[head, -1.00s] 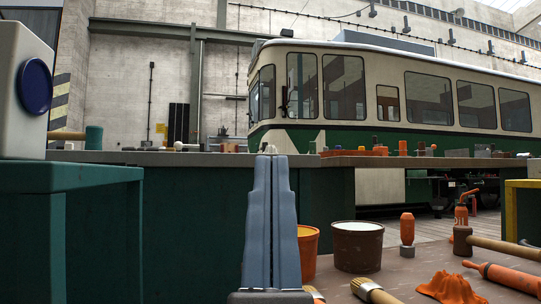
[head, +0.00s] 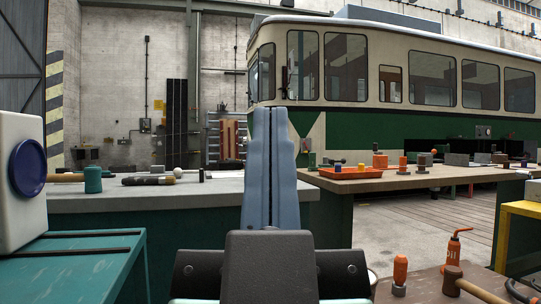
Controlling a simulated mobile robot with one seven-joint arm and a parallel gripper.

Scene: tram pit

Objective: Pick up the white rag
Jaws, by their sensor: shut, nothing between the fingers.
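I cannot make out a white rag in the head view. A small rounded white thing (head: 177,172) lies on the grey bench (head: 225,187) left of centre, too small to tell what it is. My gripper (head: 272,112) points up in the middle of the view, its two blue-grey fingers together and empty. It hides part of the bench and the tram behind it.
A mallet with a teal head (head: 93,180) and a dark tool (head: 148,181) lie on the grey bench. A white box with a blue disc (head: 28,167) stands close at left. The right bench (head: 440,176) holds an orange tray (head: 345,172). A hammer (head: 453,278) lies lower right.

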